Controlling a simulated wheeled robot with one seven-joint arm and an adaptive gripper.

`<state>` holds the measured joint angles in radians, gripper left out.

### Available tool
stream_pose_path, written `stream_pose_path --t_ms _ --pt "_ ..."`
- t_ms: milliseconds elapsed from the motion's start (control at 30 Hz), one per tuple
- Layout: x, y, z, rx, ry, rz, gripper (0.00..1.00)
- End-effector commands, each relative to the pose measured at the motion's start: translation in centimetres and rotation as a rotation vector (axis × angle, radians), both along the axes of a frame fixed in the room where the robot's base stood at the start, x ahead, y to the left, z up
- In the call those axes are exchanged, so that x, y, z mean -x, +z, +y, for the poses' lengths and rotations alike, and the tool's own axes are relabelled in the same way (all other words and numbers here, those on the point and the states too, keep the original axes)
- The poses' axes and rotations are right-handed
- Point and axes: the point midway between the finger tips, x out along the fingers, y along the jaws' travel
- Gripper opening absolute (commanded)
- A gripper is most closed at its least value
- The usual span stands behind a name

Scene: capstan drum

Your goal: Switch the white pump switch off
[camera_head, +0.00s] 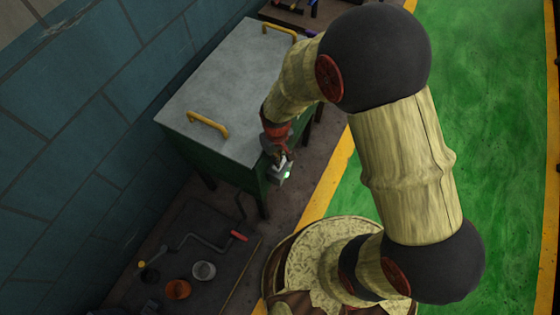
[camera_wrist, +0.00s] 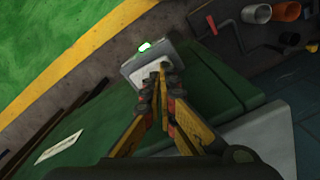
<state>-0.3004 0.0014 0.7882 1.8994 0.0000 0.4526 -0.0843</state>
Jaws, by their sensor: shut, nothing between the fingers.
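The white pump switch (camera_wrist: 134,67) is a small pale box on the side of a green cabinet, with a lit green lamp (camera_wrist: 145,46) at its outer end. In the head view the switch (camera_head: 285,174) shows only partly, below my gripper. My gripper (camera_wrist: 161,76) is shut and empty. Its yellow and dark fingers come together over the pale face of the box. Whether the tips touch it I cannot tell. The fingers hide part of the face, so the lever position is unclear. In the head view my gripper (camera_head: 279,153) is at the cabinet's front edge.
The green cabinet has a grey lid (camera_head: 225,85) with yellow handles (camera_head: 208,124). A dark mat (camera_head: 190,250) on the floor holds a red-handled crank (camera_head: 210,240), a grey cup (camera_head: 204,270) and an orange cup (camera_head: 177,289). A blue block wall stands left; green floor is clear right.

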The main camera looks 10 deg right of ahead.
Motion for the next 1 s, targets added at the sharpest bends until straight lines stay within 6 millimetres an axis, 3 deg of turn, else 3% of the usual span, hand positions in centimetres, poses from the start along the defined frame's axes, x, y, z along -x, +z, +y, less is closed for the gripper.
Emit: stream_pose_path --t_ms 1000 --pt "-0.01 -0.62 0.0 0.0 0.0 0.0 0.0"
